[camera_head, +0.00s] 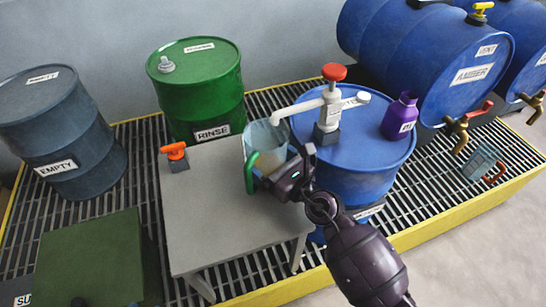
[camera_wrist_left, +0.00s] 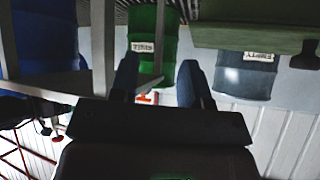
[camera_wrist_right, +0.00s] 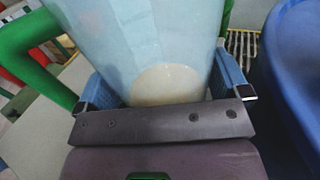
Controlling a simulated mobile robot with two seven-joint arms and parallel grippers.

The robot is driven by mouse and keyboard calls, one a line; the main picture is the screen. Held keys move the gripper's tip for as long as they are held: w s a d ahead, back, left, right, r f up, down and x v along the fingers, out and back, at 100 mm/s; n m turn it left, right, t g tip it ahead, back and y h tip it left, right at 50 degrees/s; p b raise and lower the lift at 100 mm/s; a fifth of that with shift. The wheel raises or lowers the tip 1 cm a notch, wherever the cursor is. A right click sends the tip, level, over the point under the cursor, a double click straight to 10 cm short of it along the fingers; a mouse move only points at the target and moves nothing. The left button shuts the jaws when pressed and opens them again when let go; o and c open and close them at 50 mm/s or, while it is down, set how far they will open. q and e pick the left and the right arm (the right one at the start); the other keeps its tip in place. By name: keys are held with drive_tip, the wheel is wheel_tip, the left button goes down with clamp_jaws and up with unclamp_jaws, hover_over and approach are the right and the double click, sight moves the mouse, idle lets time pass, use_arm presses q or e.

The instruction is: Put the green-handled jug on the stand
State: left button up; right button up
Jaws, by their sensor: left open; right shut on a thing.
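The green-handled jug (camera_head: 262,136) is a pale, see-through vessel under the white pump spout, at the right edge of the grey stand (camera_head: 205,215). Its green handle (camera_head: 251,172) points towards the front left. A cream-coloured patch shows low in it in the right wrist view (camera_wrist_right: 168,84). My right gripper (camera_head: 281,178) is shut on the jug body, with a blue finger on each side. I cannot tell whether the jug's base touches the stand. My left gripper (camera_wrist_left: 157,80) is open and empty in the left wrist view, and out of the head view.
A blue drum (camera_head: 365,180) with a red-topped pump (camera_head: 331,100) and a purple bottle (camera_head: 400,117) stands right of the jug. An orange-handled item (camera_head: 175,153) is on the stand's back left. A red-handled jug (camera_head: 482,162) lies far right. The stand's front is clear.

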use_arm(q)
drive_tip(key=shift+s+a, duration=0.1)
drive_tip(key=shift+s, duration=0.1)
use_arm(e)
drive_tip(key=shift+r, duration=0.1)
drive_tip(key=o, duration=0.7)
drive_tip(key=shift+f, duration=0.2)
use_arm(q)
drive_tip(key=shift+a+f, duration=0.2)
drive_tip(key=shift+a, duration=0.05)
use_arm(e)
drive_tip(key=shift+o, duration=0.2)
drive_tip(key=shift+r, duration=0.1)
drive_tip(key=shift+r, duration=0.2)
drive_tip(key=v, duration=1.1)
drive_tip(key=shift+s+d+f, duration=0.15)
drive_tip(key=shift+s+f, duration=0.05)
use_arm(q)
drive_tip(key=shift+w+d+r, duration=0.15)
drive_tip(key=shift+d+r, duration=0.05)
drive_tip(key=shift+r, duration=0.1)
use_arm(e)
drive_tip(key=shift+s+d+r, duration=0.1)
drive_tip(key=shift+s+d, duration=0.1)
